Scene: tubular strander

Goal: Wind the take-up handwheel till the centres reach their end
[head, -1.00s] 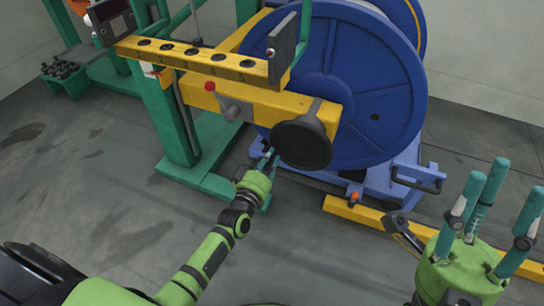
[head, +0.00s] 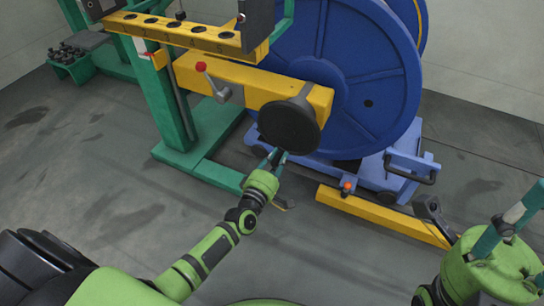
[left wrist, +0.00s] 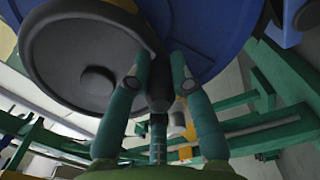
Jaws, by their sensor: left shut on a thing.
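The take-up handwheel (head: 289,126) is a dark grey disc on the front of the yellow beam (head: 215,75). My left gripper (head: 278,155) is at its lower rim. In the left wrist view the disc (left wrist: 65,65) fills the upper left, and the left gripper's teal fingers (left wrist: 160,80) close around a dark handle (left wrist: 159,92) standing out near its rim. The handle is mostly hidden in the head view. The centres cannot be made out clearly. My right gripper (head: 505,230) is at the right edge, away from the machine, its fingers partly cut off.
A large blue reel (head: 365,85) stands right behind the handwheel, on a blue cradle (head: 385,175). A yellow floor rail (head: 380,215) lies in front of it. Grey floor (head: 95,185) is clear at left.

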